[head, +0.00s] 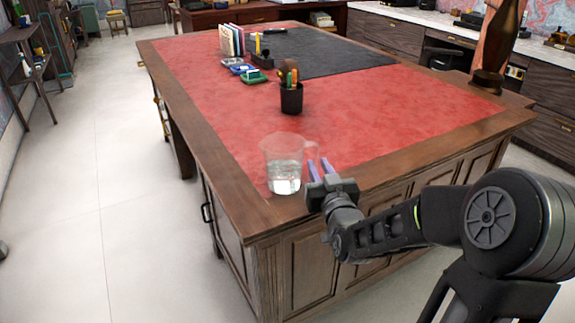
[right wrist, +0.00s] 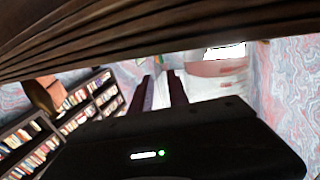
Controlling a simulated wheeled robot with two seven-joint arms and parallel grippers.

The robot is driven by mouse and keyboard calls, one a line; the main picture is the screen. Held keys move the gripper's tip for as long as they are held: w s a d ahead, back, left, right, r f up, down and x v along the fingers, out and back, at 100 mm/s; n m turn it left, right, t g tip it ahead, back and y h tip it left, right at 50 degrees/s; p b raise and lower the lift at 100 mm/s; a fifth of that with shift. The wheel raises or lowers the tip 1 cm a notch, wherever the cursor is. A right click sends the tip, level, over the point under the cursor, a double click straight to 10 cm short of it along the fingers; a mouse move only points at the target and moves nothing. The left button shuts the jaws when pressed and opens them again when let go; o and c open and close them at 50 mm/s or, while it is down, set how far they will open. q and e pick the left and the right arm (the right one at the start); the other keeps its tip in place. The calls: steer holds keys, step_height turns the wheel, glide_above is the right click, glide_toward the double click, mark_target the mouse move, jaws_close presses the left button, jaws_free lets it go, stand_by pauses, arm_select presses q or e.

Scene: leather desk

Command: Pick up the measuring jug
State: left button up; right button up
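The clear measuring jug (head: 283,172) stands upright on the near left corner of the desk, with clear liquid or a pale lower part showing in it. Its handle is on the right side, towards my right gripper. My right gripper (head: 321,168) is just right of the jug, at the desk's front edge. Its two purple fingers are a little apart, and I see nothing held between them. They also show apart in the right wrist view (right wrist: 163,90). I cannot tell whether a finger touches the handle. My left gripper is not in view.
The desk (head: 215,185) has a red top with a wooden border. A dark pen cup (head: 291,98) stands behind the jug. Upright folders (head: 231,40) and small desk items (head: 245,72) are farther back. The red surface between jug and pen cup is clear.

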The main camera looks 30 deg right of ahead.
steer(key=shift+x, duration=2.6)
steer(key=shift+r, duration=0.2)
jaws_close()
